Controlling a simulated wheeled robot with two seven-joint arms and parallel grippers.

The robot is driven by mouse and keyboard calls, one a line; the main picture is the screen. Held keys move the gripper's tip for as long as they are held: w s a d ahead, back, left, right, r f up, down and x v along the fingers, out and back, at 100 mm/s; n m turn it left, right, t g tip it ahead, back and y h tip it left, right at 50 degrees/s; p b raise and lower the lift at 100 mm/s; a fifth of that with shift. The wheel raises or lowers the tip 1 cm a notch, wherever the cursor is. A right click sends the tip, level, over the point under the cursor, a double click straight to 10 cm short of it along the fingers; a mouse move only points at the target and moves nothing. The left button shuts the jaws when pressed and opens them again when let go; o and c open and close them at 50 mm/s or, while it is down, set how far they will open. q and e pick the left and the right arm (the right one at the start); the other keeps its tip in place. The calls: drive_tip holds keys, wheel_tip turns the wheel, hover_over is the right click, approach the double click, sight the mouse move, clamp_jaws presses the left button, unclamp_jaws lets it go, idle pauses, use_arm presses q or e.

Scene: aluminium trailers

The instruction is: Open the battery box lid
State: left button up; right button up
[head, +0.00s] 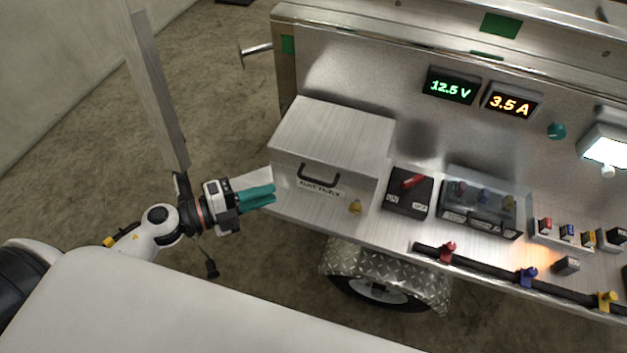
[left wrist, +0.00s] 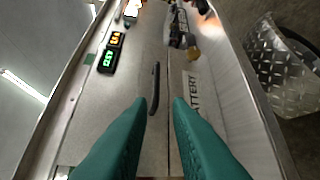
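The battery box (head: 332,145) is a brushed-metal box at the left end of the trailer's shelf, and its lid (head: 335,122) is shut. A black bar handle (head: 318,178) is on its front, above the BATTERY label (head: 320,188). The handle also shows in the left wrist view (left wrist: 155,88), beyond the fingertips and more in line with the left finger. My left gripper (head: 272,196) has teal fingers, is left of the box front and points at it. In the left wrist view the fingers (left wrist: 164,106) stand apart with nothing between them. My right gripper is not in view.
A black switch box with a red lever (head: 408,192) and a clear-covered fuse box (head: 485,205) stand to the right. A cable rail (head: 490,262) runs along the shelf's front edge. Open floor lies left of the trailer.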

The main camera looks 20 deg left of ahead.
sight(316, 180)
use_arm(q)
drive_tip(key=shift+m+h, duration=0.3)
drive_tip(key=p+x, duration=0.1)
drive_tip(key=x, duration=0.4)
drive_tip(key=p+x, duration=0.1)
drive_tip(key=x, duration=0.5)
drive_tip(key=shift+d+r, duration=0.2)
drive_tip(key=shift+d, duration=0.15)
drive_tip(key=shift+w+d+f, duration=0.1)
drive_tip(key=shift+w+d, duration=0.05)
clamp_jaws()
